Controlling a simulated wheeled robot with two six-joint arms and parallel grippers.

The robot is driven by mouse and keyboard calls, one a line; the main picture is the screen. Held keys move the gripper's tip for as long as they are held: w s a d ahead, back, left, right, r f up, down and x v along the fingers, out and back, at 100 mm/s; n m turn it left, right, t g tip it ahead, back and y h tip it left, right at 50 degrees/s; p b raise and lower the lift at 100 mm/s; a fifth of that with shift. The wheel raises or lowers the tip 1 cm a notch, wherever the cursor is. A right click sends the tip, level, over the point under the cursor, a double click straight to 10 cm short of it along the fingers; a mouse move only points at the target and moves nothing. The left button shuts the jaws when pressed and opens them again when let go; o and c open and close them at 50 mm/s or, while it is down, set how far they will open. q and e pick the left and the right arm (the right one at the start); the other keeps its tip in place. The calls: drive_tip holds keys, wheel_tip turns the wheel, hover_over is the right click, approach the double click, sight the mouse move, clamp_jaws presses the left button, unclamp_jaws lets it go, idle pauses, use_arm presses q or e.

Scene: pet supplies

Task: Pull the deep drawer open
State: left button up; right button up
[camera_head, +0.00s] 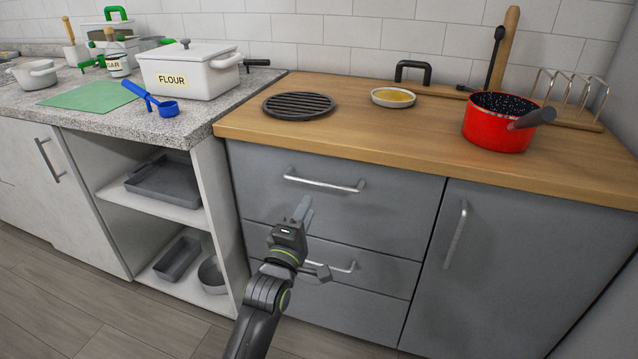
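The grey cabinet has stacked drawers, all closed. The top drawer (390,215) has the tallest front and a silver bar handle (325,184). Below it is a shallower drawer (385,275) with its own silver handle (345,267), partly covered by my gripper. A further front lies lower down, partly hidden by my arm. My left gripper (316,238) is open and empty in front of the drawers, below the top handle. One finger points up toward that handle, apart in the picture; the other overlaps the left end of the lower handle. My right gripper is not in view.
A wooden counter (370,135) overhangs the drawers, with a red pot (497,128) and a yellow-filled dish (393,97). A grey door (510,270) with a vertical handle is to the right. Open shelves (150,203) with trays are to the left.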

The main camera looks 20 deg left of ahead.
sight(319, 182)
use_arm(q)
drive_tip(key=w, duration=0.3)
drive_tip(key=w+r+b, duration=0.1)
drive_tip(key=w, duration=0.5)
drive_tip(key=shift+d+r, duration=0.15)
drive_tip(key=shift+r, duration=0.25)
clamp_jaws()
